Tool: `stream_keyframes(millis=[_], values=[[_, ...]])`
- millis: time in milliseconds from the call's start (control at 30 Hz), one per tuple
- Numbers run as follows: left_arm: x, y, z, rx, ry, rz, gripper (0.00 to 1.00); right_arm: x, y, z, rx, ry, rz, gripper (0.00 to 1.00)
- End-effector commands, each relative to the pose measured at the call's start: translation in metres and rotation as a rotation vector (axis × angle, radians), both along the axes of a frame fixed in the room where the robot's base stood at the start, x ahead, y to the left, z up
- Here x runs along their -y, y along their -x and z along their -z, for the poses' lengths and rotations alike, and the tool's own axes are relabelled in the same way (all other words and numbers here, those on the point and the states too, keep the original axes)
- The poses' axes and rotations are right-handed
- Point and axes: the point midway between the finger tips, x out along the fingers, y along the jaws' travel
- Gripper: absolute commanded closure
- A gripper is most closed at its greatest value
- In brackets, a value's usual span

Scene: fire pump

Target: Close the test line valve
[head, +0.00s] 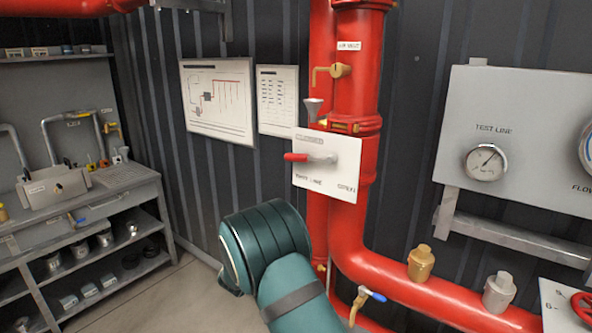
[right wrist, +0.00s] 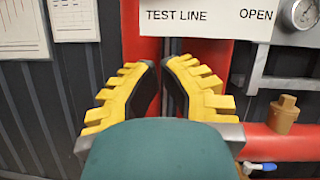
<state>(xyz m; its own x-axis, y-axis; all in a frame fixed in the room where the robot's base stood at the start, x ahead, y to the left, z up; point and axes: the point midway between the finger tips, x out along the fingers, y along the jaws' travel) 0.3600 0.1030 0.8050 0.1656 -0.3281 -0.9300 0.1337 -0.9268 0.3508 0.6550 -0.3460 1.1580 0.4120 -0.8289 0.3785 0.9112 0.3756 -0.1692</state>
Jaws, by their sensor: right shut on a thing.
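In the head view the test line valve has a lever with a red grip (head: 296,157). It lies level, pointing left, across a white plate (head: 345,178) on the red pipes. The plate also shows in the right wrist view (right wrist: 205,30), reading TEST LINE and OPEN; the lever is out of that view. My right gripper (right wrist: 163,70) has yellow fingers with dark pads, close together below the plate with a narrow gap between the tips. What it grips I cannot make out. In the head view its fingers are hidden. My left gripper is not in view.
A thick red pipe (head: 350,220) bends right low down, with a brass fitting (head: 421,262) and a blue-handled tap below. A gauge panel (head: 520,130) hangs at the right. A grey workbench (head: 90,195) with shelves stands at the left.

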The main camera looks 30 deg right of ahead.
Motion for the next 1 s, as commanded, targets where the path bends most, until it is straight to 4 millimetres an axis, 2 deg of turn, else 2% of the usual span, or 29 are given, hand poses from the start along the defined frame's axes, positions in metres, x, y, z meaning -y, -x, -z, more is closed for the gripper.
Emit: stream_keyframes(millis=[33, 133, 267, 733, 833, 1000], values=[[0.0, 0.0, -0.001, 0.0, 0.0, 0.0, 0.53, -0.003, -0.002, -0.008, 0.01, 0.025, -0.005, 1.0], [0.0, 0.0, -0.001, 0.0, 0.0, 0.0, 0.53, -0.003, -0.004, -0.015, 0.018, 0.047, -0.009, 1.0], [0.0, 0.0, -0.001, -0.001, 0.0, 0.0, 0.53, 0.008, -0.008, -0.02, 0.02, 0.048, -0.007, 1.0], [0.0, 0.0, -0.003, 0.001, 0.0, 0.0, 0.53, 0.079, -0.044, -0.056, 0.019, 0.046, -0.008, 1.0], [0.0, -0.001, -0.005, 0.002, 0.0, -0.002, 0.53, 0.072, -0.045, -0.074, 0.022, 0.043, -0.01, 1.0], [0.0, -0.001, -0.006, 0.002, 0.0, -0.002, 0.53, 0.068, -0.047, -0.089, 0.018, 0.043, -0.009, 1.0]])
